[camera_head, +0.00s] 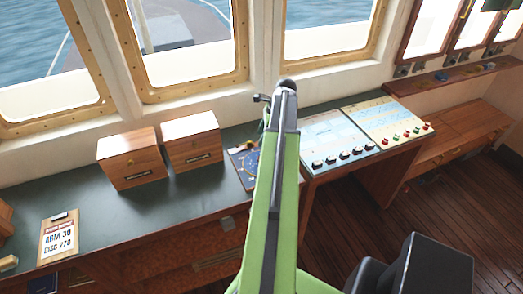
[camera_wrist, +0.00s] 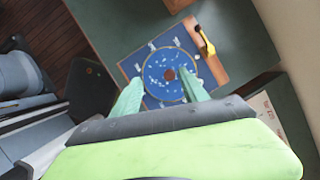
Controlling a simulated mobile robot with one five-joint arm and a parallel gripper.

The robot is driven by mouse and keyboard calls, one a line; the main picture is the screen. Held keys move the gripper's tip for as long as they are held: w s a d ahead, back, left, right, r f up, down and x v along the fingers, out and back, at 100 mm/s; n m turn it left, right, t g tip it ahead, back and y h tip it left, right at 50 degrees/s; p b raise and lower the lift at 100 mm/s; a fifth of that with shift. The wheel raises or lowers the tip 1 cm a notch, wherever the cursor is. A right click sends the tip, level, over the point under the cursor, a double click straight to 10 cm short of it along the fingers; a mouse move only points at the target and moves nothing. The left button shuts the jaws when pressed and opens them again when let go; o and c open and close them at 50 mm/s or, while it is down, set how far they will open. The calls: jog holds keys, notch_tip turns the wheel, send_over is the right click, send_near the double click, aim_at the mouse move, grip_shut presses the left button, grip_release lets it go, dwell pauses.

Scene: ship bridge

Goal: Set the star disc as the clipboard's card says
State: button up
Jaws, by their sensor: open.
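The clipboard (camera_head: 59,238) lies on the dark green counter at the left in the head view; its card reads "ARM 30" and "DISC 270". The round blue star disc (camera_wrist: 158,70), with white marks and a brown knob (camera_wrist: 169,74) at its centre, sits on a blue board with a wooden edge (camera_wrist: 218,68). A yellow arm (camera_wrist: 205,40) is at the board's upper right in the wrist view. In the head view my green arm hides much of the board (camera_head: 238,165). My gripper (camera_wrist: 162,88) is open and empty, its fingers apart over the disc's lower part; their height above it is unclear.
Two wooden boxes (camera_head: 129,160) (camera_head: 192,141) stand on the counter left of the board. A console with black knobs (camera_head: 337,141) and a panel with red and green buttons (camera_head: 389,119) are to the right. Bare counter (camera_head: 110,213) lies between clipboard and board.

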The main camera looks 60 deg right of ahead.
jog(key=s+d+r+m, duration=0.1)
jog(key=s+d+m, duration=0.2)
jog(key=s+d, duration=0.15)
jog(key=b+x, duration=1.5)
jog(key=x, duration=0.1)
jog(key=shift+f, duration=0.25)
jog(key=shift+w+f+b, duration=0.3)
jog(key=shift+f+b, duration=0.05)
jog(key=shift+b, duration=0.15)
jog(key=shift+r, duration=0.1)
jog(key=shift+c, duration=0.4)
grip_shut()
jog(key=shift+t, duration=0.3)
